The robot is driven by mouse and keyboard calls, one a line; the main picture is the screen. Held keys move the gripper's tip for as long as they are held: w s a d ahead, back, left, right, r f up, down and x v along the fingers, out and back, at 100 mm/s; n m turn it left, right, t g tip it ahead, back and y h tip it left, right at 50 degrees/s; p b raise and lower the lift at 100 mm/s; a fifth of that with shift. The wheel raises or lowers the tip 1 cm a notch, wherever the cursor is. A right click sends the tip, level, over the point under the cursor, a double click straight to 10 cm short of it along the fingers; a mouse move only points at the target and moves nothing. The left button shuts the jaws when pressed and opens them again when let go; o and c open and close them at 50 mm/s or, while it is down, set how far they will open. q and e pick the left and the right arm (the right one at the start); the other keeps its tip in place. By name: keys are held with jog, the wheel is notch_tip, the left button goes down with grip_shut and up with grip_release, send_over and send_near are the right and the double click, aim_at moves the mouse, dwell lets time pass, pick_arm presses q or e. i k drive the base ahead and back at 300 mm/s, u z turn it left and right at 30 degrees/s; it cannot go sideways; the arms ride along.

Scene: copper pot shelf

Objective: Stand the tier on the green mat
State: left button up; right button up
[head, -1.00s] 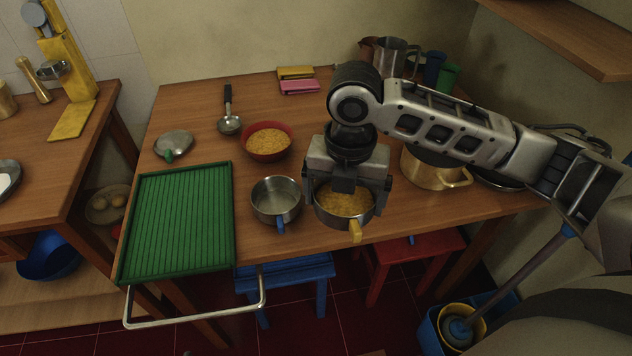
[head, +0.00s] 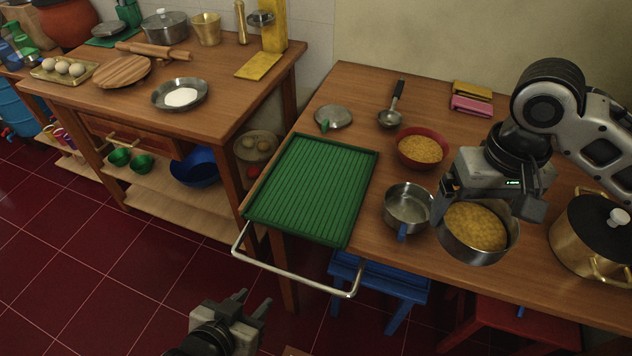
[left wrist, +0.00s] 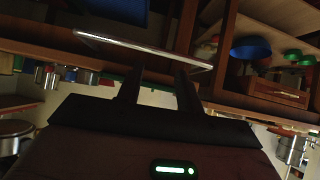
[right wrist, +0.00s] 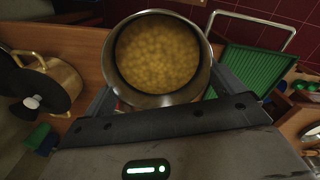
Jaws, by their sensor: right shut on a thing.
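The steel tier (head: 478,262) is filled with yellow food and hangs in my right gripper (head: 490,205), whose fingers hold it at the rim. It appears to be above the table's front edge, roughly upright. In the right wrist view the tier (right wrist: 152,101) fills the space between the fingers. The green ribbed mat (head: 312,190) lies flat and empty on the table's left end, left of the tier. My left gripper (head: 252,302) is open and empty, low in front of the table; its spread fingers also show in the left wrist view (left wrist: 155,88).
An empty steel tier with a blue handle (head: 408,206) stands between the mat and the held tier. Behind are a red bowl (head: 422,150), a ladle (head: 390,118) and a lid (head: 333,117). A brass pot (head: 590,240) stands right. A metal rail (head: 300,278) juts out in front.

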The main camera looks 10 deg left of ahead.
aim_at(320, 186)
jog(key=u, duration=0.55)
jog(key=i, duration=0.35)
jog(key=u, duration=0.65)
